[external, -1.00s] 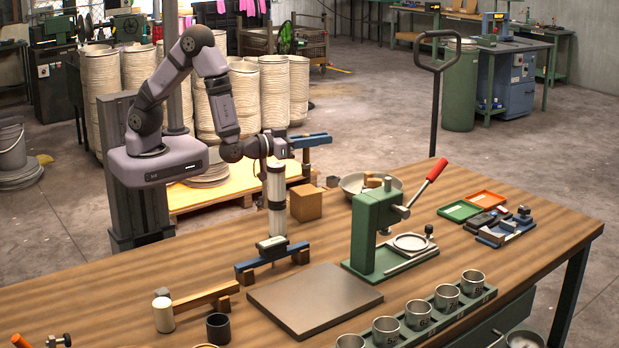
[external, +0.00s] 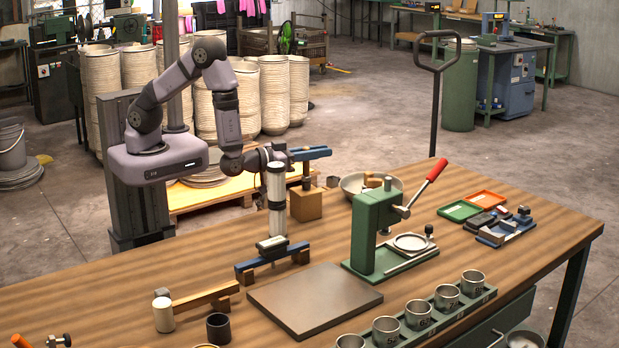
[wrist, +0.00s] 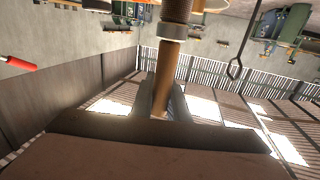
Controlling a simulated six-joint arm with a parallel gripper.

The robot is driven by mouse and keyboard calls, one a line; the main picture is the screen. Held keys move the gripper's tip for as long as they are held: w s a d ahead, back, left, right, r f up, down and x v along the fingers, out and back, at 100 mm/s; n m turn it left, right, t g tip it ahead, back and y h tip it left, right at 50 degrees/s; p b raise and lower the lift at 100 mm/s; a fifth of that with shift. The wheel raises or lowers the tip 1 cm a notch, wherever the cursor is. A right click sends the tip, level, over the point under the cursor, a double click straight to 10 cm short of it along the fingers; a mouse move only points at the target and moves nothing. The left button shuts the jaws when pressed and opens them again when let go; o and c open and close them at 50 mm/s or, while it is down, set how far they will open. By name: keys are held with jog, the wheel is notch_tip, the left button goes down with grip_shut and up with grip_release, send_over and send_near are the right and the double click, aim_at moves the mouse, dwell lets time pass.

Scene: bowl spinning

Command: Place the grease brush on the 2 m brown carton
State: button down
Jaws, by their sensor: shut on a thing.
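The brown carton (external: 306,205) is a small plain box on the bench, right of the white column. My gripper (external: 307,160) is above it, below the blue bar, and shut on the grease brush (external: 306,172). The brush hangs upright, with its dark lower end at the carton's top in the external view; I cannot tell whether they touch. In the wrist view, the wooden handle of the brush (wrist: 168,75) runs between the grey fingers (wrist: 165,103), with a metal collar and a dark ribbed part toward the picture's top.
The white column (external: 277,188) stands left of the carton. A shallow metal bowl (external: 353,186) and a green press (external: 374,235) with a red-handled lever stand to its right. A flat grey plate (external: 315,300) lies in front. Bare bench separates these things.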

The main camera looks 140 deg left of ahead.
jog(key=shift+f, duration=0.2)
jog(key=c, duration=1.7)
grip_release()
jog(key=shift+r, duration=0.15)
jog(key=shift+b+v, duration=0.75)
jog(key=shift+v, duration=5.25)
